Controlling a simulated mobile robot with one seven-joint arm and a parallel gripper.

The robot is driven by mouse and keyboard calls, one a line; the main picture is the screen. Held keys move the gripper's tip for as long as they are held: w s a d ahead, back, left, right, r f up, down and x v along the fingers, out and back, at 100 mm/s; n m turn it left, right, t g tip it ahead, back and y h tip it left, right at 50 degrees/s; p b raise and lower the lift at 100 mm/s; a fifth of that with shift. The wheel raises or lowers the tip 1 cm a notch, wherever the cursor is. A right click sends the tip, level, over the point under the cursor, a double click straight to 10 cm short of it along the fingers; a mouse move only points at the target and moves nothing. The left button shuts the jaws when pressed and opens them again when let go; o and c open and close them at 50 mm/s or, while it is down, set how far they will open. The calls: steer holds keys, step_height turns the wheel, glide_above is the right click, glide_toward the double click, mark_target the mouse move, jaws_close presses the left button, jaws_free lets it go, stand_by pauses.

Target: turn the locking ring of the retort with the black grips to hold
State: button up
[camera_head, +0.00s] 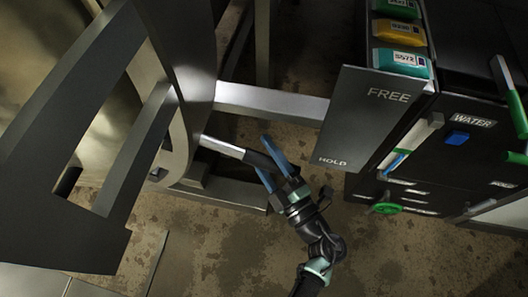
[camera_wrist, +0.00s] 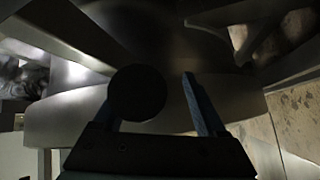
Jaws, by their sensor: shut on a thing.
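The retort's locking ring (camera_head: 192,85) is a large grey metal band at the left of the head view. A pale handle bar (camera_head: 222,147) sticks out from it to the right and ends in a black grip (camera_head: 257,159). My gripper (camera_head: 271,158), with blue fingers, is shut on this grip, one finger on each side. In the wrist view the round black end of the grip (camera_wrist: 137,92) lies between the fingers, nearer the left one, and hides part of that finger.
A dark panel (camera_head: 370,120) marked FREE above and HOLD below stands right of the handle. A light beam (camera_head: 270,102) runs above it. A cabinet with a blue WATER switch (camera_head: 457,138) and green handles is at the right. Bare stained floor shows below.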

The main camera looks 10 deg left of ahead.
stand_by(0.3)
steer(key=shift+s+d, duration=0.1)
steer(key=shift+d, duration=0.05)
steer(key=p+v, duration=0.2)
steer(key=v, duration=1)
steer(key=shift+s+d, duration=0.2)
steer(key=shift+s, duration=0.1)
